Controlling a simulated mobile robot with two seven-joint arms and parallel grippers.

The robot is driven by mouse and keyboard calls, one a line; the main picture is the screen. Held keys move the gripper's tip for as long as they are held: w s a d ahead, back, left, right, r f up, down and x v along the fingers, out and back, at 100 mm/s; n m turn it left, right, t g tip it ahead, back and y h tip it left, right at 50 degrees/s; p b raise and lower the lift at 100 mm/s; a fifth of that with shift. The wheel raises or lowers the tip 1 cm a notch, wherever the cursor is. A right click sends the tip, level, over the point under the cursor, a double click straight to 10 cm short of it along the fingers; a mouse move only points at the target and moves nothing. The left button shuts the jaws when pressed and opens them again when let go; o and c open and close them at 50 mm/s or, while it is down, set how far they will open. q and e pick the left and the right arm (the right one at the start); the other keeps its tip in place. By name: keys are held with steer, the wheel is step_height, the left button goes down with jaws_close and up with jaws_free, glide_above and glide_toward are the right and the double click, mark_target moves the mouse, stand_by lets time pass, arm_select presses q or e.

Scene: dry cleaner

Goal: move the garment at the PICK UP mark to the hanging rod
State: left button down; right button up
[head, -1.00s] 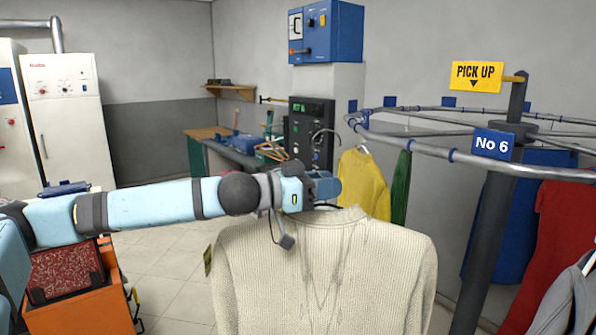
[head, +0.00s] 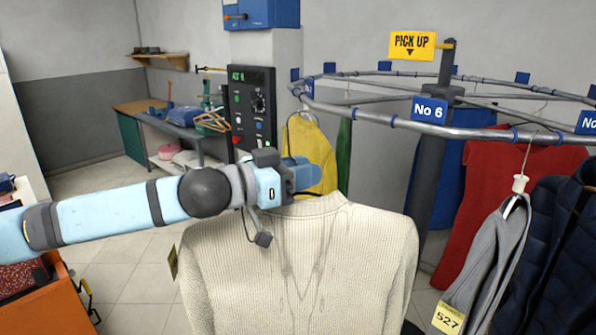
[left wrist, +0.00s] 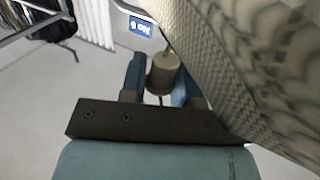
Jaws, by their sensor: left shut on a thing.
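My left gripper (head: 305,176) is shut on the neck of a hanger, whose pale cylindrical grip (left wrist: 163,72) shows between the blue fingers in the left wrist view. A cream knitted sweater (head: 300,265) hangs below the gripper, its collar just under the fingers. The hanger's thin hook (head: 300,118) rises above the gripper and appears free. The yellow PICK UP sign (head: 412,44) is on a dark post at upper right. A round metal rail (head: 440,130) with blue clips and a No 6 tag (head: 429,110) runs behind and right of the sweater. My right gripper is out of view.
A yellow garment (head: 318,150), a red one (head: 485,190), a grey one tagged 527 (head: 490,255) and a dark padded jacket (head: 560,250) hang along the rail. A control panel (head: 251,110) stands behind. Open tiled floor lies at left.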

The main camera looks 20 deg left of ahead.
arm_select(q)
steer(key=s+d+b, duration=0.2)
steer(key=s, duration=0.5)
steer(key=shift+d, duration=0.4)
steer(key=shift+d, duration=0.1)
stand_by(0.5)
